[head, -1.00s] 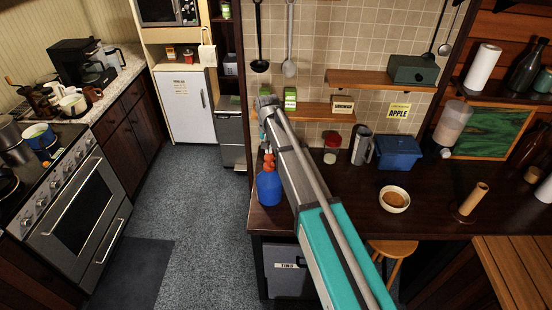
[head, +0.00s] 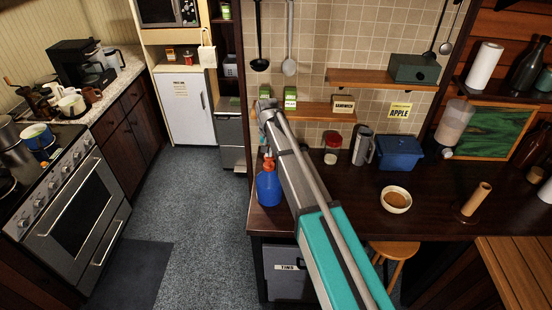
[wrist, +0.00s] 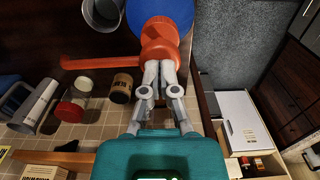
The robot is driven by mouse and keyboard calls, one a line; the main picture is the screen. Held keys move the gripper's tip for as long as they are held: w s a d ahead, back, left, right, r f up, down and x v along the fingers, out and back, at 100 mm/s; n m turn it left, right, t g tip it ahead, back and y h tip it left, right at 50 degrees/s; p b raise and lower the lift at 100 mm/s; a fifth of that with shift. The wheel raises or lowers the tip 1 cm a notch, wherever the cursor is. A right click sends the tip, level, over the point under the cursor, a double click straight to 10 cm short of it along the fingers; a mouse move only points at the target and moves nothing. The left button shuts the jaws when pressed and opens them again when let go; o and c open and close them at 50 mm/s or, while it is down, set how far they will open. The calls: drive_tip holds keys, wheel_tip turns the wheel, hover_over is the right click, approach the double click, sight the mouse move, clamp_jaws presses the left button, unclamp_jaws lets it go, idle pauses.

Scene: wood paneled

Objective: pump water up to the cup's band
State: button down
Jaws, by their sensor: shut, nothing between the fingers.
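A blue water container (head: 268,189) with an orange pump top stands at the left end of the dark counter. The wrist view shows the blue container (wrist: 184,12) from above, with its orange pump head (wrist: 160,45) and a long orange spout (wrist: 95,62) reaching left. My gripper (wrist: 160,66) is shut and empty, its fingertips over the pump head and seemingly touching it. A grey cup (wrist: 101,12) stands beside the container, cut off by the picture edge. Its band and water level do not show. In the head view my arm hides the cup.
A red-lidded jar (head: 332,146), a grey pitcher (head: 362,147), a blue bin (head: 399,152) and a bowl (head: 396,199) stand further right on the counter. A low wooden shelf (head: 310,110) is on the tiled wall behind.

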drive_tip(key=shift+f+b, duration=0.95)
drive_tip(key=shift+f, duration=0.05)
drive_tip(key=shift+r+p, duration=1.8)
drive_tip(key=shift+p, duration=0.05)
idle(0.7)
drive_tip(key=shift+r+p, duration=2.45)
drive_tip(key=s+d+f+b, duration=1)
drive_tip(key=s+f+b, duration=0.1)
drive_tip(key=s, duration=0.2)
drive_tip(key=s+d+f+b, duration=1)
drive_tip(key=s+d, duration=0.1)
drive_tip(key=s, duration=0.2)
drive_tip(key=shift+d+f+b, duration=0.2)
drive_tip(key=shift+f+b, duration=0.15)
drive_tip(key=shift+b, duration=0.05)
